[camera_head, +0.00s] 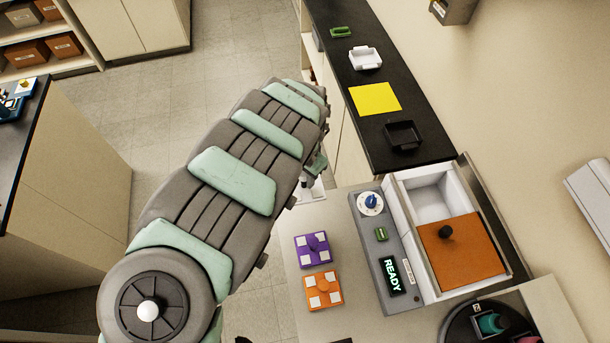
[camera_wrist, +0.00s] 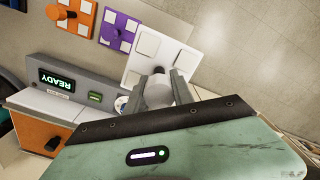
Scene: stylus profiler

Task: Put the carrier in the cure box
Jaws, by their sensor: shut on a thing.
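A white carrier (camera_wrist: 168,48) with pale square pads shows at the top of the wrist view. My gripper (camera_wrist: 162,88) is shut on its central knob, which the fingers partly hide. In the head view the carrier (camera_head: 312,190) shows only partly, behind my arm, below my gripper (camera_head: 318,165). I cannot tell whether it touches the bench. The cure box (camera_head: 430,240) stands to the right, with a lit READY display (camera_head: 391,277) on its grey panel. An orange lid (camera_head: 461,250) with a black knob covers its near part. Its white inside (camera_head: 437,200) is open at the far part.
A purple carrier (camera_head: 313,249) and an orange carrier (camera_head: 323,290) lie left of the cure box panel. A dial (camera_head: 370,203) sits on the panel. Beyond, a dark counter holds a black tray (camera_head: 403,136), a yellow sheet (camera_head: 375,98) and a white tray (camera_head: 366,58).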

